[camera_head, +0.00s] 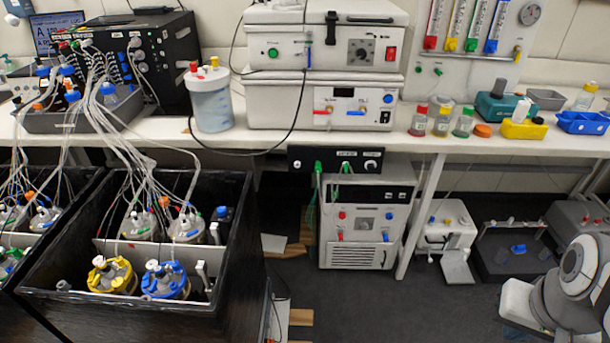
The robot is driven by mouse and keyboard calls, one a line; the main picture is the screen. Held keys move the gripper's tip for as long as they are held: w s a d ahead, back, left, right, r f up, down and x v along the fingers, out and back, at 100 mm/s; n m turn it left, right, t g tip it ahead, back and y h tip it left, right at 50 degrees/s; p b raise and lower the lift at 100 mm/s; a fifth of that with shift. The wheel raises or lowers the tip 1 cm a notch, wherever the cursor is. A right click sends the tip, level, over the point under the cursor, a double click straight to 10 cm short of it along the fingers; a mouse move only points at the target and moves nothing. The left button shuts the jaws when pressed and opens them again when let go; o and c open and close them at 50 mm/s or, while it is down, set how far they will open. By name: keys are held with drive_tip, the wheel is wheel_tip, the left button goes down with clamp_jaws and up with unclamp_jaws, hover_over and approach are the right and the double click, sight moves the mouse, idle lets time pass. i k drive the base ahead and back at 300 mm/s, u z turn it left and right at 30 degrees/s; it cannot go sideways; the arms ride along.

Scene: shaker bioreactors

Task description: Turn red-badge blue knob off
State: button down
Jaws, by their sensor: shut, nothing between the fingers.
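Several blue controls show, and I cannot make out which one bears a red badge. A blue knob (491,46) sits at the foot of the rightmost flowmeter on the wall panel. A blue handle (355,113) is on the lower white bench unit (270,112), beside a red handle (323,111).
Black tubs (240,235) with tubed vessels fill the lower left. The white bench (540,143) carries bottles and a blue rack (583,122). Small devices (447,225) stand on the floor under it. Dark floor (440,310) is clear in the lower middle.

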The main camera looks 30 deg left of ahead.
sight(222, 211)
drive_tip(key=i, duration=2.3)
drive_tip(key=u, duration=3.9)
drive_tip(key=i, duration=1)
drive_tip(key=z, duration=0.05)
